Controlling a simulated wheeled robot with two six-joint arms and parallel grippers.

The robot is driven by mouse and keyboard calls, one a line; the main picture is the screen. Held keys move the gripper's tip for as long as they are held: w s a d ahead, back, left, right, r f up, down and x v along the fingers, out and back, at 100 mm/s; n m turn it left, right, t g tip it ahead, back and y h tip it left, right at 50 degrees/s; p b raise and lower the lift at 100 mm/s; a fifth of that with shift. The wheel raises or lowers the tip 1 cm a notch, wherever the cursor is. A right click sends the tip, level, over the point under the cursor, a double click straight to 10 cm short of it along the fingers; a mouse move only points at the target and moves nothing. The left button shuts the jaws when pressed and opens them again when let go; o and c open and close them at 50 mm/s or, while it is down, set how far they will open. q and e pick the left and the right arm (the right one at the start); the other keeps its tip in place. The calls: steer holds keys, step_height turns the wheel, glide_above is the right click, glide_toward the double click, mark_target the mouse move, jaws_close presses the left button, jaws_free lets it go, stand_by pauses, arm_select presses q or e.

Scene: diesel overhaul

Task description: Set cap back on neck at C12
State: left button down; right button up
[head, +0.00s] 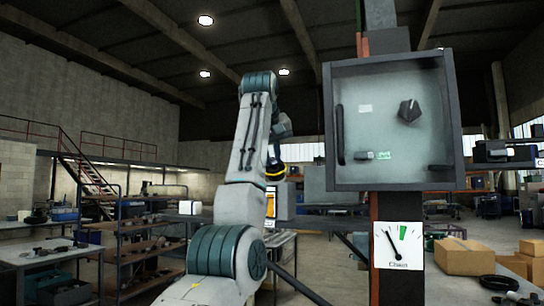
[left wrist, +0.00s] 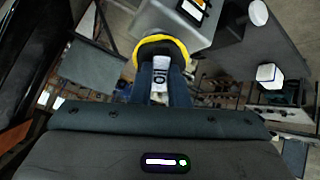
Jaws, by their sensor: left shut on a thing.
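My left gripper (head: 276,158) is raised in the middle of the head view, beside the hanging cabinet. It is shut on a black cap with a yellow ring (head: 275,172). In the left wrist view the yellow-ringed cap (left wrist: 163,42) sits at the fingertips, and a white tag with dark letters (left wrist: 160,77) shows between the dark fingers (left wrist: 160,88). The cap is held in the air, with a grey box (left wrist: 170,20) behind it. I cannot make out a neck or a C12 mark. My right gripper is not seen.
A grey cabinet with a knob (head: 394,125) hangs close on the right, on a dark post with a gauge card (head: 398,246) below. A lit orange screen (head: 271,204) is behind my arm. Shelves (head: 150,240) stand left; cardboard boxes (head: 463,256) stand right.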

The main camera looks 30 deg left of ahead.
arm_select(q)
steer(key=shift+f, duration=0.25)
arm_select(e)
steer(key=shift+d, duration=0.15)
arm_select(q)
steer(key=m, duration=0.3)
steer(key=shift+h, duration=0.3)
steer(key=c, duration=1.8)
jaws_free()
steer(key=shift+m, duration=0.3)
steer(key=shift+c, duration=0.2)
steer(key=o, duration=0.5)
steer(key=shift+s, duration=0.2)
steer(key=shift+w+r, duration=0.1)
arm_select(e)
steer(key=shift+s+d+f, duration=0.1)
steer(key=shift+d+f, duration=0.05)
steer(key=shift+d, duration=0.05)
arm_select(q)
steer(key=shift+s+d+r+b, duration=0.1)
steer(key=shift+s+r+b, duration=0.25)
steer(key=shift+r+b, duration=0.05)
steer(key=b+v, duration=0.1)
steer(key=v, duration=0.8)
steer(key=shift+s+r, duration=0.15)
steer(key=shift+s, duration=0.2)
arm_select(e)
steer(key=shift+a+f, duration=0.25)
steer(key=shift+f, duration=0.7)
